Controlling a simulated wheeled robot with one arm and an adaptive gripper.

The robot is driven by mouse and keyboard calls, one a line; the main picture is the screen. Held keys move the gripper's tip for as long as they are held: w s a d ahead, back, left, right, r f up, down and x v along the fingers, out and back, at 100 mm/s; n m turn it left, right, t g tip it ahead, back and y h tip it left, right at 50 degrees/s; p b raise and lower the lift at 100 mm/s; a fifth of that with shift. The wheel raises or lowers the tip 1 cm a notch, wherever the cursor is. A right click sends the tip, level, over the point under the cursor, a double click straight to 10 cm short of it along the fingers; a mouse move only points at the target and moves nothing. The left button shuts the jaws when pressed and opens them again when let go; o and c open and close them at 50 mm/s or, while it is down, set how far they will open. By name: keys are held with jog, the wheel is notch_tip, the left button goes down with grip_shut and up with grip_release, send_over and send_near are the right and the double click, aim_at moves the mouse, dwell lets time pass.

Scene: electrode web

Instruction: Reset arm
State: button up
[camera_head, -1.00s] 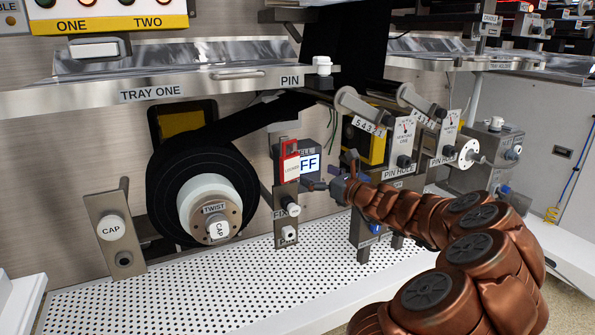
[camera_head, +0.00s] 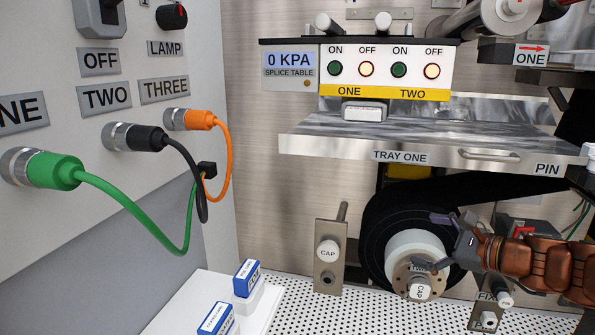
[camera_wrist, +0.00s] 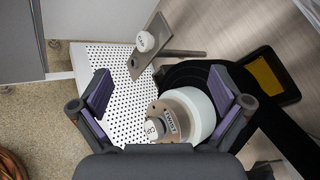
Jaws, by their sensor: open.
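My gripper (camera_head: 432,242) is at the right of the head view, at the end of my copper-coloured arm. Its two purple-padded fingers are spread apart with nothing between them. It is in front of the right side of the black web roll (camera_head: 378,222) with its white core (camera_head: 408,243). In the wrist view my gripper (camera_wrist: 160,95) is also open, and the white core (camera_wrist: 203,108) and a CAP knob (camera_wrist: 154,128) show beyond the fingers. I cannot tell whether a finger touches the roll.
A bracket with a CAP knob (camera_head: 327,252) stands left of the roll. TRAY ONE (camera_head: 350,150) juts out above it. Green (camera_head: 55,171), black (camera_head: 140,138) and orange (camera_head: 195,120) cable plugs are on the left panel. Blue-white boxes (camera_head: 246,278) sit on a white ledge beside the perforated deck (camera_head: 350,310).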

jog(key=s+a+r+n+g+p, duration=0.2)
jog(key=s+a+n+g+p, duration=0.35)
jog(key=s+a+n, duration=0.35)
jog(key=s+a+r+n+g+p, duration=0.2)
jog(key=s+a+n+g+p, duration=0.35)
jog(key=a, duration=0.55)
jog(key=s+d+r+n+g+h+p, duration=0.1)
jog(key=s+d+n+h+p, duration=0.1)
jog(key=s, duration=0.4)
jog(key=s+d+r+n+g+h+p, duration=0.1)
jog(key=s+d+r+n+h+p, duration=0.1)
jog(key=s+p, duration=0.4)
jog(key=s+d+r+n+g+h+p, duration=0.1)
jog(key=s+d+r+n+h+p, duration=0.1)
jog(key=s, duration=0.5)
jog(key=d+n+h+p, duration=0.1)
jog(key=h+p, duration=0.1)
jog(key=shift+s+r+h, duration=0.25)
jog(key=shift+s+h, duration=0.05)
jog(key=shift+a+n, duration=0.1)
jog(key=shift+n, duration=0.15)
dwell(3.4)
